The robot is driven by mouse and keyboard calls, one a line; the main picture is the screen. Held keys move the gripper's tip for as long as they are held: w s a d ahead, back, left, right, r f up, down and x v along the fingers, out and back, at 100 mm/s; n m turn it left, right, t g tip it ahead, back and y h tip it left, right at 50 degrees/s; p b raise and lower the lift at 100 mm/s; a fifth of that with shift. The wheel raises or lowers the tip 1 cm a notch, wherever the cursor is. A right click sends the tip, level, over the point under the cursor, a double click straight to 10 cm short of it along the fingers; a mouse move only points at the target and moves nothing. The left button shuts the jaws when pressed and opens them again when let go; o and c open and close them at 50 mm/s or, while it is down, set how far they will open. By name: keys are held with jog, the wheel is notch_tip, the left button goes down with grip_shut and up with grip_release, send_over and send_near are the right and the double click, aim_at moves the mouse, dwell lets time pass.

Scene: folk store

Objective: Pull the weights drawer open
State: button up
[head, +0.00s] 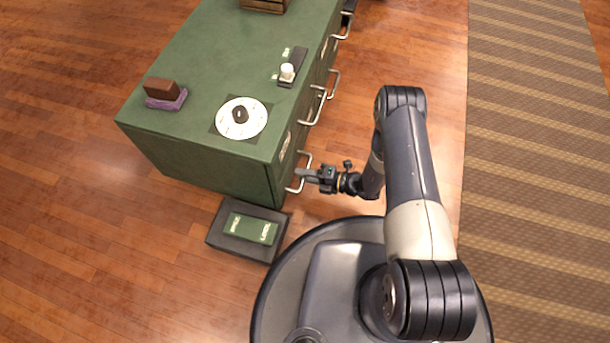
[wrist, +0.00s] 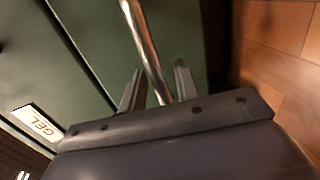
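The green cabinet (head: 215,75) has several metal bar handles along its right side. My gripper (head: 302,174) is at the handle nearest me (head: 297,186), low by the cabinet's near corner. In the wrist view this bar (wrist: 146,45) runs between my two fingers (wrist: 157,85), with a small gap showing on each side, so the gripper looks open around it. The green front behind the bar appears flush with the cabinet. A white label reading "GEL" (wrist: 38,123) is on the green face to the left. I see no readable weights label.
On the cabinet top are a white dial (head: 257,118), a switch plate (head: 299,62) and a brown block on a purple base (head: 161,89). A dark tray with a green panel (head: 252,229) lies on the floor by my base. The wooden floor right of the cabinet (head: 440,60) is clear.

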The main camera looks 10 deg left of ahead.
jog(key=shift+c, duration=0.4)
grip_shut()
